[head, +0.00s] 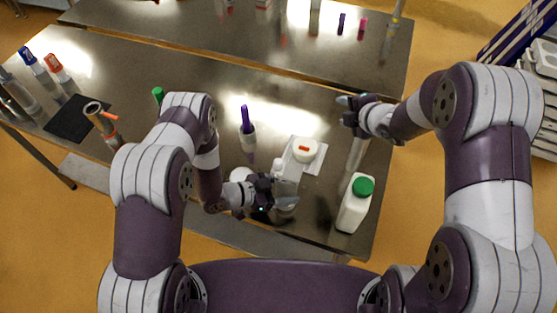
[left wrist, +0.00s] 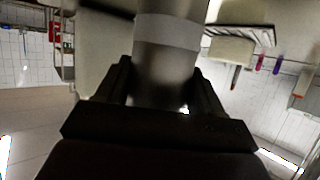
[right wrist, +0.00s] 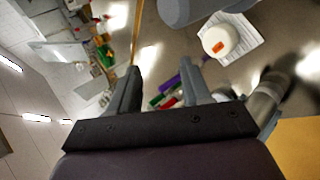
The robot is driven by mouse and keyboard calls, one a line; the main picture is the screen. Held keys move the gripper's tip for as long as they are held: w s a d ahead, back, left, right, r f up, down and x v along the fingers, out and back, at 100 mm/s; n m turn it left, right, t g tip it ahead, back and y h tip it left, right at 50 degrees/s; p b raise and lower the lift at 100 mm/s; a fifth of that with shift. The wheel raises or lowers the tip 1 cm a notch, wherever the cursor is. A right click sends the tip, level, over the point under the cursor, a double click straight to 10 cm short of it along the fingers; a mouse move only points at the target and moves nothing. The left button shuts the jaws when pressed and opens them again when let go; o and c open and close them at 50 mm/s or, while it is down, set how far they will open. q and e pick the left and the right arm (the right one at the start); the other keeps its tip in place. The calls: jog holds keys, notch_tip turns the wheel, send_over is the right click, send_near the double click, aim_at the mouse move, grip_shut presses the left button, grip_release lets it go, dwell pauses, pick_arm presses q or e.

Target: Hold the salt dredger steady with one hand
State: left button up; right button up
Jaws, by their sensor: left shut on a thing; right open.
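The salt dredger appears to be the grey metallic cylinder (left wrist: 168,65) with a paler band, between my left fingers in the left wrist view. My left gripper (left wrist: 165,88) is shut on it; in the head view the left gripper (head: 280,196) is low over the table's near side, in front of the cheese mat. The dredger is mostly hidden by the fingers there. My right gripper (head: 347,104) is open and empty above the table's right side. In the right wrist view, nothing lies between its spread fingers (right wrist: 160,85).
A white round cheese or mould (head: 306,150) with an orange label sits on a white mat (head: 318,160). A white bottle with a green cap (head: 356,205) stands at the right edge. A purple-topped bottle (head: 247,125) stands left of the mat. A black mat (head: 73,120) lies far left.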

jog(key=s+a+f+n+g+y, duration=0.1)
jog(key=s+a+n+y, duration=0.25)
jog(key=n, duration=0.85)
jog(key=n+g+y, duration=0.5)
jog(key=n, duration=1.1)
send_near(278, 161)
jog(key=shift+n, duration=0.3)
jog(key=x, duration=0.9)
jog(key=shift+a+f, duration=0.15)
jog(key=shift+f, duration=0.2)
jog(key=shift+a+f, duration=0.15)
jog(key=shift+a, duration=0.15)
